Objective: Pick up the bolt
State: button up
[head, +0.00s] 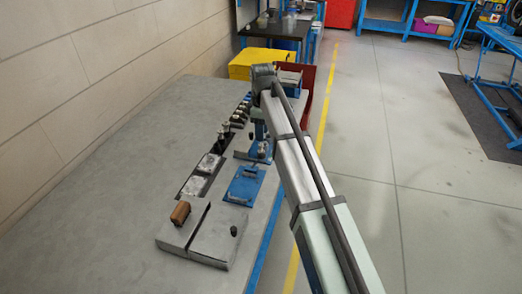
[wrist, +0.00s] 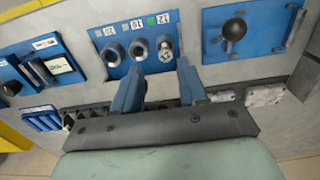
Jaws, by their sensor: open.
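A blue panel (wrist: 124,66) with three round metal sockets lies below my gripper in the wrist view. The right socket holds a small silver piece (wrist: 165,50) that looks like the bolt; its shape is too small to make out fully. The other two sockets look dark and empty. My gripper (wrist: 160,67) is open, with its two blue fingers apart and nothing between them. The fingertips are close to the panel's lower edge, just short of the right socket. In the head view my gripper (head: 262,143) points down over the bench, and the bolt cannot be made out.
A blue plate with a black ball knob (wrist: 234,28) lies to the right of the sockets. Another blue plate with a switch (wrist: 50,62) lies to the left. In the head view, a yellow box (head: 262,58) stands at the bench's far end. The bench's left side (head: 110,160) is clear.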

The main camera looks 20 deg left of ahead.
aim_at(261, 145)
jog(key=shift+s+f, duration=0.2)
jog(key=shift+f, duration=1.15)
jog(key=shift+s+f, duration=0.2)
jog(key=shift+f, duration=1.1)
grip_shut()
